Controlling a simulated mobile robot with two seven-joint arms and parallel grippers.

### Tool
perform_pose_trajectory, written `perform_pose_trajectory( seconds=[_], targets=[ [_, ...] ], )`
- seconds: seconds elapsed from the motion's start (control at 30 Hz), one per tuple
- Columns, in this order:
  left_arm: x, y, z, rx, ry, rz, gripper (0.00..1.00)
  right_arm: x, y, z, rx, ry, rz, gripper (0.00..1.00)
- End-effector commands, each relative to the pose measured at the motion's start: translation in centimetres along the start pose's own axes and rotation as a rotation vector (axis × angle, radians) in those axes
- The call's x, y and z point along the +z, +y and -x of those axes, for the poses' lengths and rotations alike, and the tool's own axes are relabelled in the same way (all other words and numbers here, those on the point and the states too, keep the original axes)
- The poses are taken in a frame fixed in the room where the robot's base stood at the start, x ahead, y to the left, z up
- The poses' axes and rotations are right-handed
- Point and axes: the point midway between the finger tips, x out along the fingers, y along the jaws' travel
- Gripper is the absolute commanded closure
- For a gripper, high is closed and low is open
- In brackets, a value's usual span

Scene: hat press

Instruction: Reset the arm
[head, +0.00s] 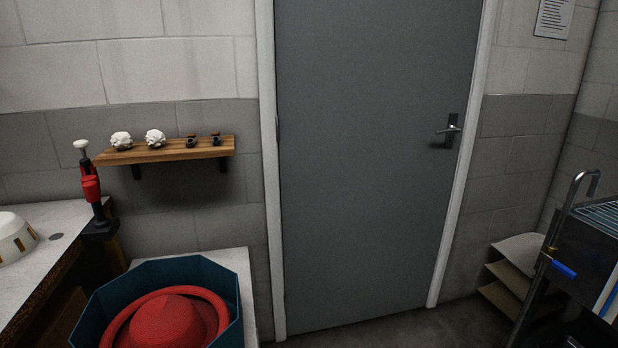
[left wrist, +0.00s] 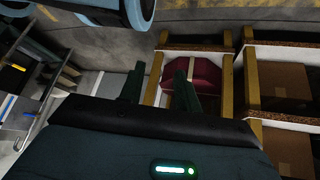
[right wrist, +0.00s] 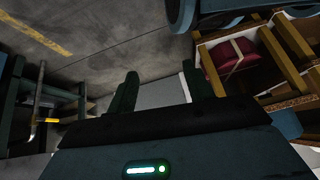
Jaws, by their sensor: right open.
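Neither of my arms shows in the head view. My left gripper (left wrist: 160,72) shows in the left wrist view with its two dark fingers apart and nothing held between them. Behind those fingers is a dark red bundle (left wrist: 193,74) on a wooden rack, with no contact visible. My right gripper (right wrist: 160,70) shows in the right wrist view, open and empty, pointing over the floor. In the head view a red hat (head: 168,322) lies in a blue octagonal box (head: 232,283) at the lower left.
A wooden wall shelf (head: 165,152) holds small white and dark items. A red and black upright tool (head: 92,190) stands by a counter (head: 66,218) at left. A closed grey door (head: 370,150) fills the middle. A metal-framed cart (head: 590,245) stands at right.

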Motion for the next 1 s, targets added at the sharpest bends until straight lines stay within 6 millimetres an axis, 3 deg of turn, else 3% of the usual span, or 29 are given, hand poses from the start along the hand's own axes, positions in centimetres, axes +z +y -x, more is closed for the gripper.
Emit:
perform_pose_trajectory(
  seconds=[0.27,0.7,0.83,1.0],
  targets=[
    [-3.2,0.1,3.7,-0.006,0.027,-0.005,0.67,-4.7,0.0,3.4,0.007,0.059,0.01,0.48],
    [-12.8,-0.3,9.6,-0.029,0.183,-0.036,0.67,-12.9,0.4,9.6,0.028,0.188,0.041,0.48],
    [-13.9,-0.4,10.0,-0.032,0.204,-0.039,0.67,-13.9,0.5,10.0,0.032,0.207,0.046,0.48],
    [-13.7,-0.4,10.0,-0.032,0.201,-0.039,0.67,-13.8,0.6,10.0,0.033,0.205,0.045,0.48]
  ],
)
